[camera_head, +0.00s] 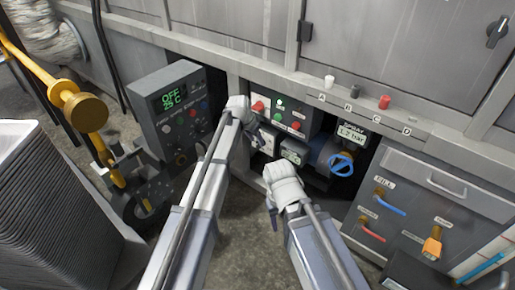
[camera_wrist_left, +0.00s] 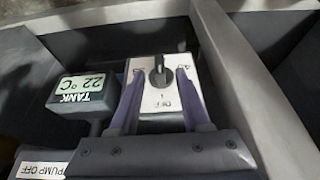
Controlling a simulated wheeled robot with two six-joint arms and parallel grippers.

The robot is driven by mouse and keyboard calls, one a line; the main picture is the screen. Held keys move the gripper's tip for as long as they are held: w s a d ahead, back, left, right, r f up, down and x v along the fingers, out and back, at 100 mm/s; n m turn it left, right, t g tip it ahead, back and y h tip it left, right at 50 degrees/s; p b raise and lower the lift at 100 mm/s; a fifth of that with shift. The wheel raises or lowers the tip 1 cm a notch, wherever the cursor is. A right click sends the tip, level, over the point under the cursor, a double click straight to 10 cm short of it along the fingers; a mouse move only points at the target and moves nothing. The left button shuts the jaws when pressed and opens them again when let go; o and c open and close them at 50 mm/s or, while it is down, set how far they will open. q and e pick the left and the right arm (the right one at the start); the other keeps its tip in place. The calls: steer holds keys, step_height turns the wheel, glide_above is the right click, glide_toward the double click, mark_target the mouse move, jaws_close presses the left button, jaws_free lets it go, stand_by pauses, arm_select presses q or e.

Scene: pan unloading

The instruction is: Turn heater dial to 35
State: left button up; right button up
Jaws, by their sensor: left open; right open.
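A grey control box (camera_head: 185,115) at the left of the head view has a green display (camera_head: 172,98) reading OFF and about 25 C, with knobs and coloured buttons below. I cannot tell for sure which knob is the heater dial. My left gripper (camera_head: 256,133) is open in front of the panel right of that box. In the left wrist view its fingers (camera_wrist_left: 159,75) stand either side of a black knob (camera_wrist_left: 158,77) on a white plate marked OFF; contact cannot be told. My right gripper (camera_head: 271,203) is open and lower, in front of the panel, away from the knob.
A tank display (camera_wrist_left: 81,92) reading 22 °C sits left of the knob. A red-and-green button panel (camera_head: 285,115) and a blue handwheel (camera_head: 341,164) stand to the right in the head view. A yellow pipe (camera_head: 45,75) and stacked trays (camera_head: 50,205) are at the left.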

mark_target(257, 142)
arm_select(q)
steer(key=shift+b+x, duration=1)
steer(key=shift+x, duration=0.55)
arm_select(e)
step_height(257, 142, down, 3)
steer(key=shift+r, duration=0.1)
arm_select(q)
steer(key=shift+c, duration=0.3)
jaws_close()
